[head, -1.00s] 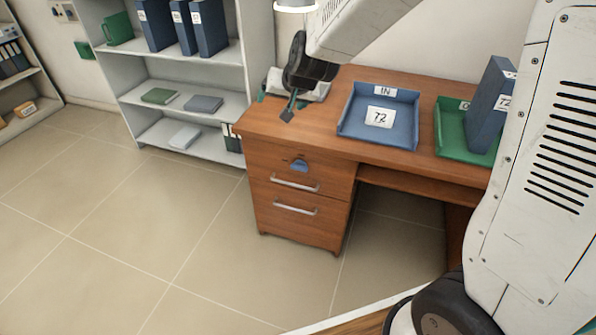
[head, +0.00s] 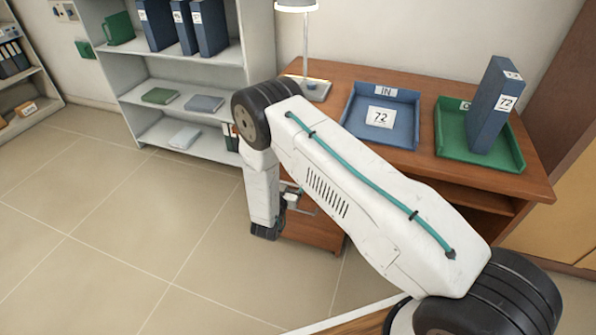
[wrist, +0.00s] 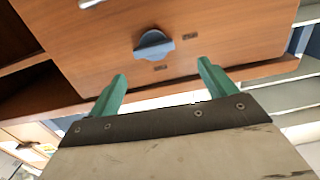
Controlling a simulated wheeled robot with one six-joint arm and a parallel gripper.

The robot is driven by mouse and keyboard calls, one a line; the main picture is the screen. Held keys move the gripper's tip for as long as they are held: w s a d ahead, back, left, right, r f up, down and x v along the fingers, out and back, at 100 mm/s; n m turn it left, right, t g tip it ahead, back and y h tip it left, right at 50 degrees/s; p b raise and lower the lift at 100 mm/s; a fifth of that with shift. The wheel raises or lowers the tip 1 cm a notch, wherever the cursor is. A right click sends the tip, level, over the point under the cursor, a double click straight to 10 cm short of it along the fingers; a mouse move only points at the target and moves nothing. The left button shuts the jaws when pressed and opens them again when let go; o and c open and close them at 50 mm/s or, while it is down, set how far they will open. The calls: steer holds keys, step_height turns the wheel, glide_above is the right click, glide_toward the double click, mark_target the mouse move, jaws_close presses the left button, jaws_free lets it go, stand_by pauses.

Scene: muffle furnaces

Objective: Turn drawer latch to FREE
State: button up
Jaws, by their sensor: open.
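The drawer latch (wrist: 152,43) is a blue-grey knob on the brown drawer front (wrist: 90,45) in the wrist view. I see no contact with the latch. In the head view my arm hides the latch and most of the drawers of the desk (head: 316,232).
The desk bears a lamp (head: 309,88), a blue tray (head: 350,128) and a green tray (head: 475,170) with an upright blue binder (head: 489,115). A grey shelf unit (head: 160,100) stands left of the desk. The tiled floor (head: 130,240) at left is clear.

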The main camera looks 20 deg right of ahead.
steer(key=shift+h, duration=0.3)
steer(key=x, duration=0.7)
steer(key=shift+s+d+f, duration=0.15)
steer(key=shift+d+f, duration=0.15)
steer(key=shift+f, duration=0.1)
steer(key=c, duration=1)
